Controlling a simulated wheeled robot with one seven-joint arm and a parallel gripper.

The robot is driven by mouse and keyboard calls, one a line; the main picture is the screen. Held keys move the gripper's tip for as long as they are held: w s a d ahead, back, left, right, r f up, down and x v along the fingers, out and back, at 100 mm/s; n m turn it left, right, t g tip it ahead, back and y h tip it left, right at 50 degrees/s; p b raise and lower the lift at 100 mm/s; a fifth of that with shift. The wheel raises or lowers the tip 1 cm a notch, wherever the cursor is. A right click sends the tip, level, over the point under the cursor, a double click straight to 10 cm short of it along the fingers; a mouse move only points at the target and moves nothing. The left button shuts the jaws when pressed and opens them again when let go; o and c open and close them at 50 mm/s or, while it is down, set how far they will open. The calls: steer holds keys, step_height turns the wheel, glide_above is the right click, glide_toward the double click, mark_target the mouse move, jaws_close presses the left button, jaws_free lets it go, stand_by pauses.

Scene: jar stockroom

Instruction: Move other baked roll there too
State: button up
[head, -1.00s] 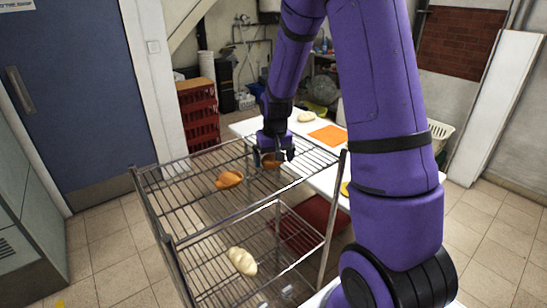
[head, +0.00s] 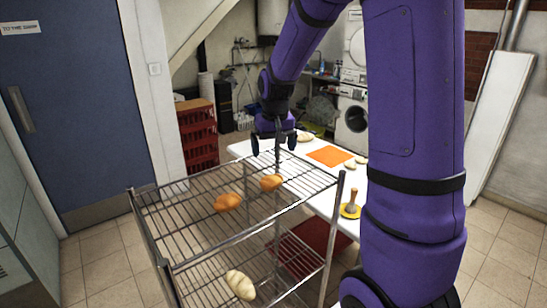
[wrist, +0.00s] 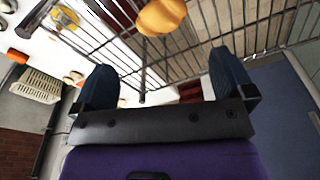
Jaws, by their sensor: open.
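Two golden-brown baked rolls lie on the top wire shelf of the rack (head: 185,263). One baked roll (head: 228,202) is near the shelf's middle; the other baked roll (head: 271,182) is to its right, nearer the table. My gripper (head: 274,150) is above the right-hand roll, open and empty, fingers pointing down and apart from it. In the wrist view, one baked roll (wrist: 161,16) shows at the top edge, beyond the open fingers (wrist: 165,78). A pale, unbaked-looking roll (head: 240,285) lies on a lower shelf.
A white table (head: 323,183) stands behind the rack with an orange mat (head: 329,156), several pale rolls (head: 304,136), and a brush on a yellow dish (head: 350,212). Red crates (head: 198,135) stand behind. Rack posts rise at the shelf corners.

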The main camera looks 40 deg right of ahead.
steer(key=s+a+r+n+t, duration=0.2)
steer(key=s+a+r, duration=0.5)
steer(key=s+r, duration=0.4)
steer(key=s+a+r+t, duration=0.1)
steer(key=s+a, duration=0.1)
steer(key=s, duration=0.5)
steer(key=s+a+r+n, duration=0.1)
steer(key=s+a, duration=0.2)
steer(key=s, duration=0.4)
steer(key=shift+s+a+r+n+t, duration=0.15)
steer(key=shift+a+r+n+t, duration=0.15)
steer(key=shift+a+r+t, duration=0.1)
steer(key=shift+d, duration=0.1)
